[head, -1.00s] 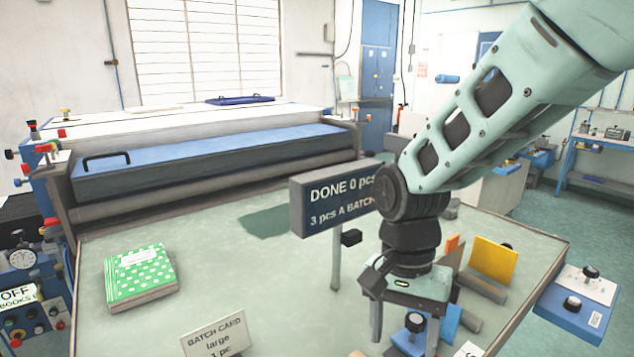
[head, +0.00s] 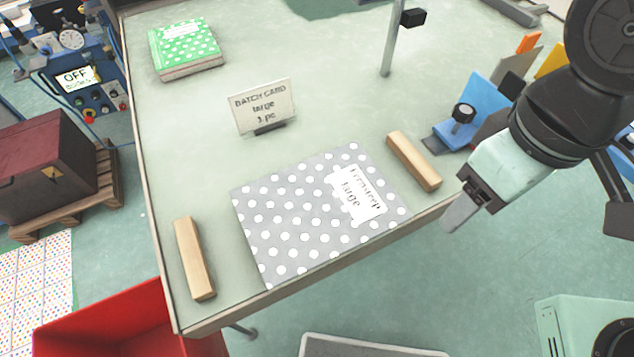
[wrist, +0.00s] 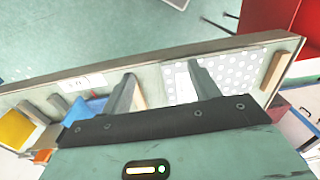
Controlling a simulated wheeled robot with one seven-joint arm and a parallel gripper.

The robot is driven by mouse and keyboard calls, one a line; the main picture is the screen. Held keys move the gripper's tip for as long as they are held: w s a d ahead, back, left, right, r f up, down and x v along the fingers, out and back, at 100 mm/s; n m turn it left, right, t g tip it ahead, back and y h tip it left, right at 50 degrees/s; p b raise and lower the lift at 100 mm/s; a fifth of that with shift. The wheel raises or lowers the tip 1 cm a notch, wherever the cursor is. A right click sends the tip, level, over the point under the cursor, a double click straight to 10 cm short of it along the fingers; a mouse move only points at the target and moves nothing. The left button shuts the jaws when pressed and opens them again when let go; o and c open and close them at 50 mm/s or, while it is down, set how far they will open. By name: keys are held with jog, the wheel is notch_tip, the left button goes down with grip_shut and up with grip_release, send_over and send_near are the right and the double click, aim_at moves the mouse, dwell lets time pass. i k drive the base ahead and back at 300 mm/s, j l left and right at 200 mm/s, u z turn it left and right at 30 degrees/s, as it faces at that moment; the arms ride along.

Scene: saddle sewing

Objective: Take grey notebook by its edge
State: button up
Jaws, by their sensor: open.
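The grey notebook (head: 290,215) with white dots and a white label lies flat near the table's front edge. Its near edge runs close along the table edge. In the wrist view the notebook (wrist: 235,75) shows beyond the fingers, partly hidden by one of them. My gripper (head: 462,212) is to the right of the notebook, apart from it and above the table's front edge. In the wrist view my gripper (wrist: 163,92) shows its two fingers spread wide with nothing between them.
Wooden blocks lie left (head: 194,258) and right (head: 413,161) of the notebook. A batch card (head: 263,106) stands behind it. A green dotted notebook stack (head: 185,48) is at the far left. A blue holder (head: 470,112) stands at the right. A red bin (head: 120,325) is below the front-left corner.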

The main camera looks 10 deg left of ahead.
aim_at(299, 219)
jog(key=k+l+z, duration=0.1)
jog(key=k, duration=0.25)
jog(key=k+l+z, duration=0.15)
jog(key=k, duration=0.2)
jog(key=k+j+z, duration=0.1)
jog(key=k+j, duration=0.15)
jog(key=k+j+z, duration=0.1)
jog(key=k+j, duration=0.15)
jog(key=j, duration=0.25)
jog(key=k+j+z, duration=0.1)
jog(key=j, duration=0.3)
